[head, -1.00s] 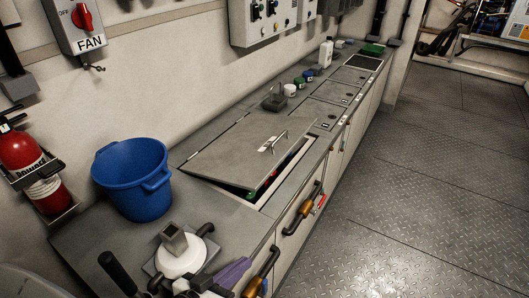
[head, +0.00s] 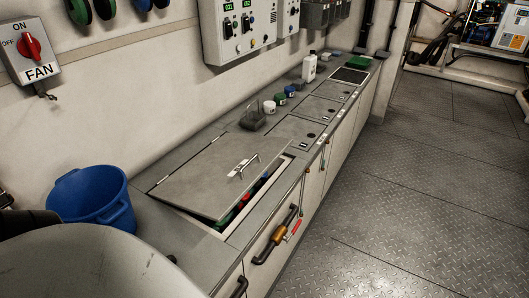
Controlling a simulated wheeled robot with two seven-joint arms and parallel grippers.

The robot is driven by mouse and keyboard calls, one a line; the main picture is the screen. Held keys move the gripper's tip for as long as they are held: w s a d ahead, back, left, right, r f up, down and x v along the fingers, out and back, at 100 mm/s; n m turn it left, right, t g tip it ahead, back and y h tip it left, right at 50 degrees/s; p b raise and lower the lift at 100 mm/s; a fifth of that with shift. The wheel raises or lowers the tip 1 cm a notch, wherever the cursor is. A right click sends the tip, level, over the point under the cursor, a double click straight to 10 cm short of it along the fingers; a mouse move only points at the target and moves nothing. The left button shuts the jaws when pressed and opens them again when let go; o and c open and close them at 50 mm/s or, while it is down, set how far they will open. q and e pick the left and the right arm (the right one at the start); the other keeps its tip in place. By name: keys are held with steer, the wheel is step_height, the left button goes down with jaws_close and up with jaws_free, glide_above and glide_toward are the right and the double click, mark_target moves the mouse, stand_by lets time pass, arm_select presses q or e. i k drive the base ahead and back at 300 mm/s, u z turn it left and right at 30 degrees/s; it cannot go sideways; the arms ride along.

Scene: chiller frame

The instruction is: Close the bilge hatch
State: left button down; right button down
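The bilge hatch (head: 205,175) is a flat grey lid in the counter top, in the middle of the head view. It is tilted, partly open: its edge on the wall side lies low at the hinges, and its front edge stands raised above the opening. A metal handle (head: 243,167) sits near its front edge. Green, red and blue things show in the gap (head: 250,197) under the lid. A large pale curved shape, seemingly part of my arm, fills the lower left corner. Neither of my grippers is in view.
A blue bucket (head: 92,198) stands on the counter left of the hatch. A dark metal object (head: 252,117), small jars (head: 280,99) and a white bottle (head: 309,67) stand beyond it. Pipe handles (head: 275,238) stick out from the counter front. The floor (head: 420,190) at right is clear.

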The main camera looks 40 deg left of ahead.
mark_target(210, 183)
steer(key=i, duration=1.2)
steer(key=u, duration=1.7)
